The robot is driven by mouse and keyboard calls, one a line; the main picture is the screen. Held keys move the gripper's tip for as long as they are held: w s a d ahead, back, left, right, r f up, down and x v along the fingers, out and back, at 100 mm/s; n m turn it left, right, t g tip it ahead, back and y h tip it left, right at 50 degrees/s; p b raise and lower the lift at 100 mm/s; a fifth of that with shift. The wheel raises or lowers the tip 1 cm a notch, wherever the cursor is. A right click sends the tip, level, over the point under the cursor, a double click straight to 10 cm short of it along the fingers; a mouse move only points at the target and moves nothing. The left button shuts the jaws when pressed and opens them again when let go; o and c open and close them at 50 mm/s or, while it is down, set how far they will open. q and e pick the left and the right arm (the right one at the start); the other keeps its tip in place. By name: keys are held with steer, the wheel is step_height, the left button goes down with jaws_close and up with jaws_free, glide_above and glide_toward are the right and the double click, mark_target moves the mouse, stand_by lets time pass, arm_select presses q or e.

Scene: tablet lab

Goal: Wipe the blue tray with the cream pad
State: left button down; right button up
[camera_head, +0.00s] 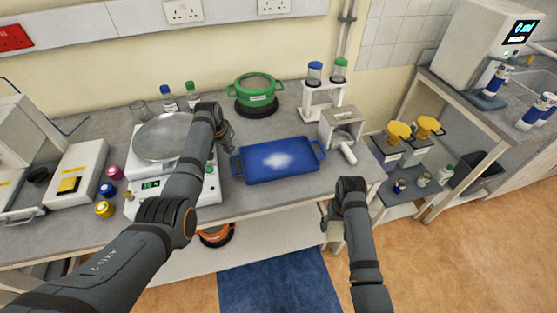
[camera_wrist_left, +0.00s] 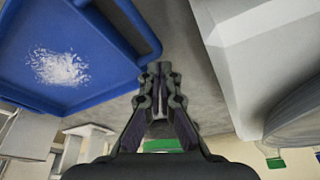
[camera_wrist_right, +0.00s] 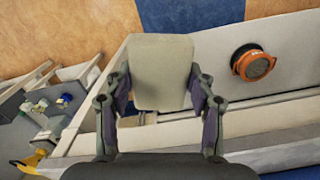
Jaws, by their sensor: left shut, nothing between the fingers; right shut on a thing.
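The blue tray (camera_head: 252,174) lies flat on the bench and has a patch of white powder (camera_head: 278,160) in its middle. The tray (camera_wrist_left: 112,50) and powder (camera_wrist_left: 58,68) also show in the left wrist view. My right gripper (camera_head: 331,215) is shut on the cream pad (camera_wrist_right: 160,72), just in front of the bench edge, to the right of and nearer than the tray. In the head view the pad (camera_head: 335,232) is partly hidden by my wrist. My left gripper (camera_head: 226,138) is shut and empty, beside the tray's left handle.
A balance with a metal pan (camera_head: 168,138) stands left of the tray. A green pot (camera_head: 256,92) is behind it, and a bottle rack (camera_head: 320,100) and grey device (camera_head: 342,125) are behind right. An orange round object (camera_wrist_right: 253,65) sits on the lower shelf.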

arm_select(q)
steer(key=shift+f+b, duration=0.45)
steer(key=shift+f, duration=0.25)
arm_select(e)
steer(key=shift+f, duration=0.4)
